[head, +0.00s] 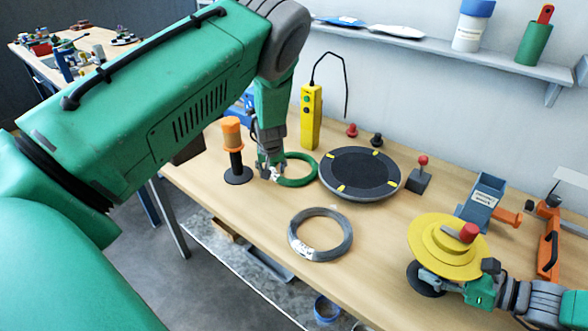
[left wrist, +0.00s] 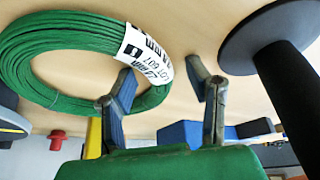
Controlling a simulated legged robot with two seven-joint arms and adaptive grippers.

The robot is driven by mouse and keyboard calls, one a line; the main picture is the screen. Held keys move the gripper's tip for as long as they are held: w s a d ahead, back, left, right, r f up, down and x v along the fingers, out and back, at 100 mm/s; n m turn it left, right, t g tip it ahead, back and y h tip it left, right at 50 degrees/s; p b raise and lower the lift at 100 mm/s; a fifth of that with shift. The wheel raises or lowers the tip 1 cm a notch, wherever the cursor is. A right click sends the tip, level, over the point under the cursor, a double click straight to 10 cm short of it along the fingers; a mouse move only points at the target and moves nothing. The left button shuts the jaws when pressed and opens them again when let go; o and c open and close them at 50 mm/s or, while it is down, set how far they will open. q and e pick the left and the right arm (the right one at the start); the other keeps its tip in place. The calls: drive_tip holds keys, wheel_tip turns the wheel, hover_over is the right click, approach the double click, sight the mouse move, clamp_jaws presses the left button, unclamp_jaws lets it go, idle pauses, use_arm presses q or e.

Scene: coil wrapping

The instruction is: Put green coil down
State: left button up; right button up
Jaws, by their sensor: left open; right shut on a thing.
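The green coil (head: 303,178) lies on the bench between the orange-topped post and the round black turntable. In the left wrist view, the green coil (left wrist: 65,28) fills the upper left and carries a white printed label. My left gripper (head: 268,168) is at the coil's left edge; in the left wrist view its fingers (left wrist: 163,95) are spread apart. One finger overlaps the coil's edge near the label; whether it touches cannot be told. My right gripper (head: 452,284) is shut at the yellow stepped disc (head: 430,238) with a red knob; the exact contact is partly hidden.
A grey wire coil (head: 336,254) lies in front of the black turntable (head: 360,190). The orange-topped post (head: 233,150) stands close left of my left gripper. A yellow control box (head: 311,118) stands behind. A small red-knobbed lever box (head: 419,180) is right of the turntable.

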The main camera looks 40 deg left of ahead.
use_arm(q)
clamp_jaws()
wheel_tip(320, 180, up, 10)
idle(0.6)
idle(0.7)
